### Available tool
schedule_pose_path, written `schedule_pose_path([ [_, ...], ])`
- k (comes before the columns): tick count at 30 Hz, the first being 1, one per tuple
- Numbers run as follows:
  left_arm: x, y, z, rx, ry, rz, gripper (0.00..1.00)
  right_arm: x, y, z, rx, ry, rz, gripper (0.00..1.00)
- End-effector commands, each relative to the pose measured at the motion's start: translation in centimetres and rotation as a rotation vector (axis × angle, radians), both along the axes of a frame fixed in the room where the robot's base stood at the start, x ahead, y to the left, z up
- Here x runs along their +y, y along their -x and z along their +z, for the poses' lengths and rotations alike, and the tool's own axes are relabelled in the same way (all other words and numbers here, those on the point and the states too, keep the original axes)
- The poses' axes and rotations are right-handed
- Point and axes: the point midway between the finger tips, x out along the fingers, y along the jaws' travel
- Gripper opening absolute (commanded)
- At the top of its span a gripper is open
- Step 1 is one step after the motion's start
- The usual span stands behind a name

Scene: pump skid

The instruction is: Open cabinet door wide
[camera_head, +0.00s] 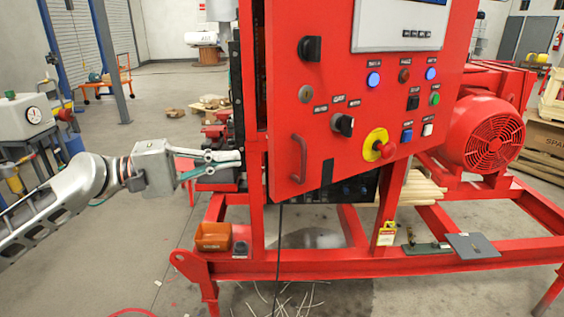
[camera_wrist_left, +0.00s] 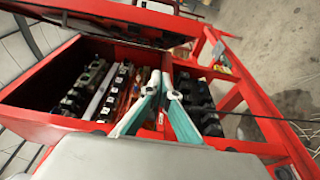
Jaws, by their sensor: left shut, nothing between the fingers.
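The red cabinet door (camera_head: 335,120) carries knobs, buttons and a yellow-red emergency stop. It stands partly open, with a gap along its left edge. Its red handle (camera_head: 300,158) is at the lower left of the door, and no gripper touches it. My left gripper (camera_head: 238,158) is shut and empty at the left side of the cabinet, left of the door's edge. In the left wrist view its fingers (camera_wrist_left: 162,82) are together in front of the open cabinet interior (camera_wrist_left: 95,85), where rows of dark components show. My right gripper is in neither view.
The red skid frame (camera_head: 330,265) runs below the cabinet, with an orange bin (camera_head: 213,237) and small plates on it. A red motor (camera_head: 488,138) stands right of the door. A tank with a gauge (camera_head: 25,117) is at far left. Floor left of the skid is largely clear.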

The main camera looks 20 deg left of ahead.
Motion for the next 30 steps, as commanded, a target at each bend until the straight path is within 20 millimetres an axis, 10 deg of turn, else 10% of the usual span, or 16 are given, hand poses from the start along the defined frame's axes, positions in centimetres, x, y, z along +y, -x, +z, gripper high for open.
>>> schedule_pose_path([
  [16,-8.2,-4.9,0.5,-0.007,-0.001,-0.002,0.00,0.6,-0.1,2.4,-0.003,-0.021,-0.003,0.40],
  [30,-10.9,-2.0,0.0,-0.003,-0.002,0.001,0.00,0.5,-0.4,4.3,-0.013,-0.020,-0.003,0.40],
])
